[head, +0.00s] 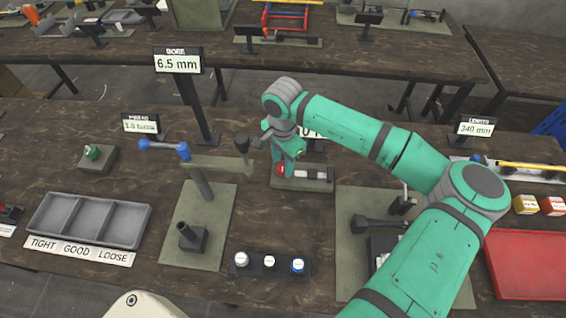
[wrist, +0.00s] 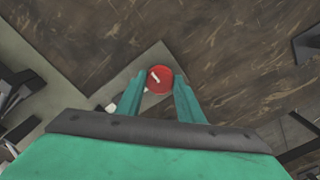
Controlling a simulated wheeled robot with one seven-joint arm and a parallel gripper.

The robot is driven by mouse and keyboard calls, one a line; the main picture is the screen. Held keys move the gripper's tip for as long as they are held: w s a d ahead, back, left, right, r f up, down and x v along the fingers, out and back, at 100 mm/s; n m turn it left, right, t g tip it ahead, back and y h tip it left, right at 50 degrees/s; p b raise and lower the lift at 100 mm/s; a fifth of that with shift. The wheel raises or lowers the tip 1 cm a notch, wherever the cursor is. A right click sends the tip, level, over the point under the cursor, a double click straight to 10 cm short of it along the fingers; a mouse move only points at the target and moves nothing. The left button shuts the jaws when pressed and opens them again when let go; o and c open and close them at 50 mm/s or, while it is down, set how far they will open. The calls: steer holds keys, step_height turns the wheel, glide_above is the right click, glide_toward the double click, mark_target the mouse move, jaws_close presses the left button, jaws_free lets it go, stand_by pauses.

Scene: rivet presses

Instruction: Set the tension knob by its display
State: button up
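A red round knob (head: 281,169) with a white pointer mark sits at the left end of a small grey-green base plate (head: 300,186). In the wrist view the red knob (wrist: 159,79) shows between the two fingertips, its white mark slanting from upper left to lower right. My gripper (head: 286,168) points down at the knob; in the wrist view my gripper (wrist: 160,82) is open, with a finger on each side and narrow gaps to the knob. A display (head: 312,132) behind the knob is mostly hidden by my arm; its reading cannot be made out.
Other displays read 6.5 mm (head: 178,64), 1.6 turns (head: 141,126) and 340 mm (head: 475,128). A lever press (head: 202,185) stands left of my gripper. A grey sorting tray (head: 90,220), a rack of small caps (head: 270,263) and a red tray (head: 525,264) lie nearer.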

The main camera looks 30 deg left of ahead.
steer(key=shift+m, duration=0.3)
steer(key=m, duration=1.2)
steer(key=shift+m, duration=0.3)
steer(key=m, duration=0.3)
steer(key=shift+m, duration=0.3)
steer(key=m, duration=0.3)
steer(key=shift+m, duration=0.3)
steer(key=m, duration=0.6)
steer(key=shift+m, duration=0.3)
steer(key=o, duration=1.1)
